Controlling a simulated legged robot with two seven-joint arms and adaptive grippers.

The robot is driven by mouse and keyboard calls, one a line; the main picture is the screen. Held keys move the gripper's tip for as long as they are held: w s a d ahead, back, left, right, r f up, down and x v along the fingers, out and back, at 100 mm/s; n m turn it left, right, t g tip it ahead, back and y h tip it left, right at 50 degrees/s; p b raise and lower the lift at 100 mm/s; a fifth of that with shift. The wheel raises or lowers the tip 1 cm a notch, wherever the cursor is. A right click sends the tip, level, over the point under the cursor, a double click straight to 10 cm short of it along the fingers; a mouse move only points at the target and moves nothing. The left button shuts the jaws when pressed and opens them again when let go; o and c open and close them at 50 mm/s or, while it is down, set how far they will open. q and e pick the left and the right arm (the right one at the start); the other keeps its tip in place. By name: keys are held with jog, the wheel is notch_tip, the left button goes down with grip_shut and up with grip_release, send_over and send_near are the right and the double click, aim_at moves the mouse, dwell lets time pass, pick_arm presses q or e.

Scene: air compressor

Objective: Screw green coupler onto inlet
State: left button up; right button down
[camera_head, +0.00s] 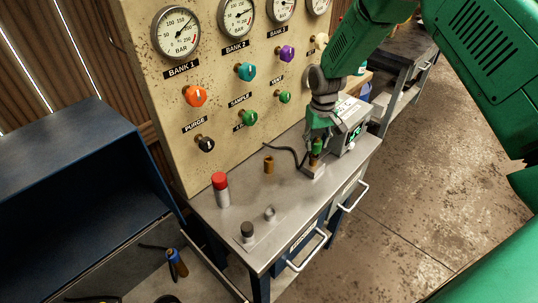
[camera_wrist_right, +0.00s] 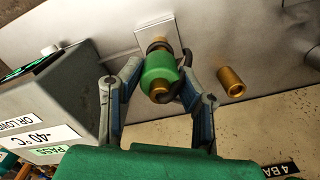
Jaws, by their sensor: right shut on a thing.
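The green coupler (camera_wrist_right: 159,72) has brass at its near end and sits between the two fingers of my right gripper (camera_wrist_right: 157,90) in the right wrist view. In the head view the coupler (camera_head: 317,146) is small and dark green, below my right gripper (camera_head: 318,135), over a small metal block (camera_head: 313,171) on the bench. A dark collar and a pale plate (camera_wrist_right: 158,30) show just beyond the coupler; the inlet itself is mostly hidden behind it, and I cannot tell whether threads are engaged. My left gripper is not in view.
A brass fitting (camera_head: 268,164) stands left of the gripper. A grey box with a screen (camera_head: 354,131) stands close on the right. A red-capped cylinder (camera_head: 220,188) and small knobs stand on the bench's left part. The gauge panel (camera_head: 215,110) rises behind.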

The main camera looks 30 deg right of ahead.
jog(key=shift+f+b, duration=0.5)
jog(key=shift+f, duration=0.45)
jog(key=shift+s+f, duration=0.1)
dwell(0.7)
